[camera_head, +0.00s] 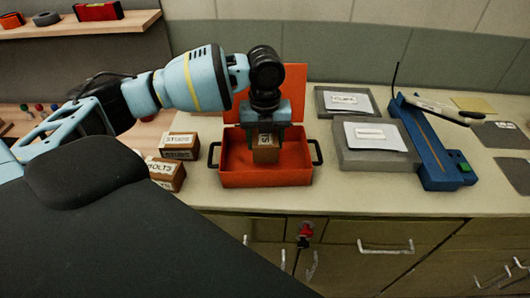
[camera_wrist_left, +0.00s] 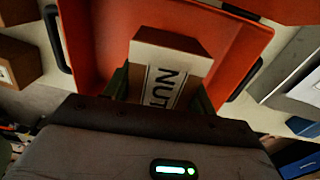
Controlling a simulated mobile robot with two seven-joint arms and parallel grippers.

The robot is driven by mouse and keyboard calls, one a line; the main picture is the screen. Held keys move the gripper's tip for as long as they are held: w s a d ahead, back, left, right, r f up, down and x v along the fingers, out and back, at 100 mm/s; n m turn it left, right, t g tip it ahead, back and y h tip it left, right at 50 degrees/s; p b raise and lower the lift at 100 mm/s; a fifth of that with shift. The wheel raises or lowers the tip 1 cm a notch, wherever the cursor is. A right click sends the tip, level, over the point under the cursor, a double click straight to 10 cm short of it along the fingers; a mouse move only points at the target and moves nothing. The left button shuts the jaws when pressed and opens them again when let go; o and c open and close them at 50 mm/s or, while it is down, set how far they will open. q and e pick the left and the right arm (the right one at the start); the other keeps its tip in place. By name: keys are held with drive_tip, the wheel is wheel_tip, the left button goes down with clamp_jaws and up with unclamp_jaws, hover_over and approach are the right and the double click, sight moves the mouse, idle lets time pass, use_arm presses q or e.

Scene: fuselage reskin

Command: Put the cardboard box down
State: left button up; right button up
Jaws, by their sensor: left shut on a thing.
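The cardboard box (camera_head: 265,152) is brown with a white label, and it shows in the left wrist view (camera_wrist_left: 170,62) with the letters "NUT" readable. My left gripper (camera_head: 266,136) points down and is shut on the box, with one finger on each side. The box is inside the outline of an open orange-red case (camera_head: 236,176) with black side handles. Whether the box touches the case floor I cannot tell. My right gripper is not in view.
Boxes marked "STUDS" (camera_head: 180,146) and "BOLTS" (camera_head: 166,174) stand left of the case. Grey lidded cases (camera_head: 376,160) and a blue tool (camera_head: 430,150) stand to its right. The case's raised lid (camera_head: 295,85) is behind my gripper. The counter's front strip (camera_head: 350,198) is clear.

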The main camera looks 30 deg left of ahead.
use_arm(q)
drive_tip(key=shift+f, duration=2.35)
drive_tip(key=shift+f, duration=0.1)
drive_tip(key=o, duration=1.3)
drive_tip(key=shift+f, duration=0.1)
wheel_tip(320, 180, up, 12)
drive_tip(key=shift+r, duration=0.15)
